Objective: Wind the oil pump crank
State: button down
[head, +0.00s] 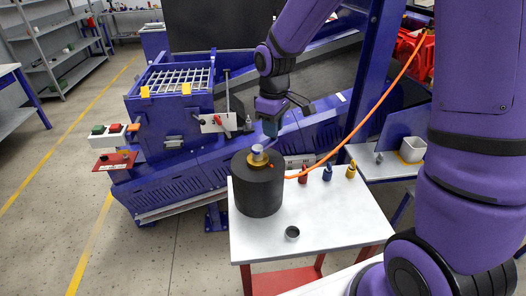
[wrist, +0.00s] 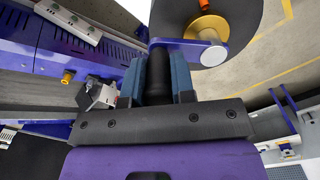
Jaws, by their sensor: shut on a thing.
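The oil pump is a black cylinder (head: 257,192) standing upright at the left end of the white-topped table. A brass fitting and the crank hub (head: 257,151) are on its top. In the wrist view the crank shows as a blue arm (wrist: 184,43) with a pale round hub (wrist: 213,56) beside the brass collar (wrist: 204,28). My gripper (wrist: 159,78) is shut on the crank's dark upright handle, with a blue-grey finger on each side. In the head view my gripper (head: 271,127) is just above the pump's top, and the handle is mostly hidden.
The white table (head: 320,225) also bears a small dark ring (head: 292,232) and red, blue (head: 327,173) and yellow bottles. An orange hose (head: 370,115) rises from the pump to the upper right. The purple conveyor frame (head: 180,178) stands close behind.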

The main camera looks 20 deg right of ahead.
jog(key=shift+s+d, duration=0.1)
jog(key=shift+s, duration=0.95)
jog(key=shift+s, duration=0.5)
jog(key=c, duration=0.8)
grip_release()
jog(key=shift+w, duration=0.1)
jog(key=shift+o, duration=0.2)
jog(key=shift+r, duration=0.1)
notch_tip(320, 180, up, 6)
jog(key=shift+f, duration=0.1)
